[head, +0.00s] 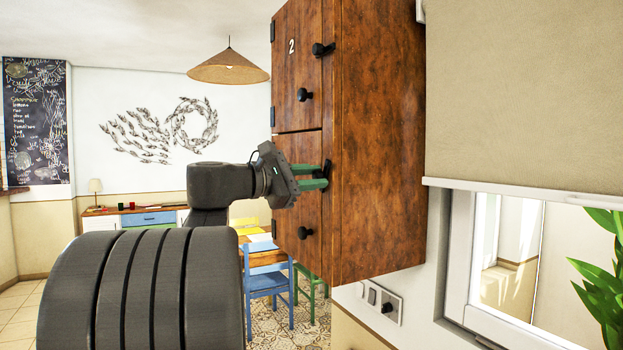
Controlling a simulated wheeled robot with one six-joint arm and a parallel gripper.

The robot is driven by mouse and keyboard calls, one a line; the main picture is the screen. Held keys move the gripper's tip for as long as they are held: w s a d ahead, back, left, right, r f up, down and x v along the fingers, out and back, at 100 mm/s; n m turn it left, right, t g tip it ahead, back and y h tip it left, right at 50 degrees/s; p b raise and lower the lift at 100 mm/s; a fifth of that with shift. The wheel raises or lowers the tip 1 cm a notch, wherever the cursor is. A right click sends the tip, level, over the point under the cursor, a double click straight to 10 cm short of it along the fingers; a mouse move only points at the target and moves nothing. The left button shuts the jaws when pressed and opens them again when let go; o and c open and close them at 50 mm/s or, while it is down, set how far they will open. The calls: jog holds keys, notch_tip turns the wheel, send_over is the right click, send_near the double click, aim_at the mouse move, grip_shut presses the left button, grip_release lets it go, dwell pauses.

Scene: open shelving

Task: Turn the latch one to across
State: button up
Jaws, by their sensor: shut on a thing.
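A wooden wall cabinet (379,150) has two doors, one above the other. The lower door (307,262) is closed, and its number is hidden behind my gripper. Latch one (327,167) is a small black piece near the right edge of this door. Only a little of it shows, and it looks upright. My gripper (321,177) reaches in from the left, its green fingers shut on the latch, one above the other.
The upper door, marked 2, has its own black latch (322,50) and a round knob (304,94). Another knob (304,233) sits low on the lower door. A window (500,250) is right of the cabinet. Chairs (267,284) and a table stand behind.

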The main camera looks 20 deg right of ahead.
jog(key=shift+f+m+b, duration=0.15)
jog(key=shift+m+b, duration=0.15)
jog(key=shift+b, duration=0.05)
jog(key=m+b, duration=0.5)
jog(key=m, duration=0.2)
jog(key=m+h+b, duration=0.1)
jog(key=m+b, duration=0.5)
jog(key=m, duration=0.1)
jog(key=shift+f+g, duration=0.1)
jog(key=shift+g, duration=0.3)
jog(key=shift+o, duration=0.5)
jog(key=m+b, duration=0.1)
jog(key=m, duration=0.2)
jog(key=shift+r+m+b, duration=0.25)
jog(key=shift+m+b, duration=0.1)
jog(key=shift+m, duration=0.15)
jog(key=shift+a+r, duration=0.1)
jog(key=shift+r, duration=0.15)
jog(key=o, duration=0.9)
jog(key=shift+s, duration=0.1)
jog(key=shift+f, duration=0.1)
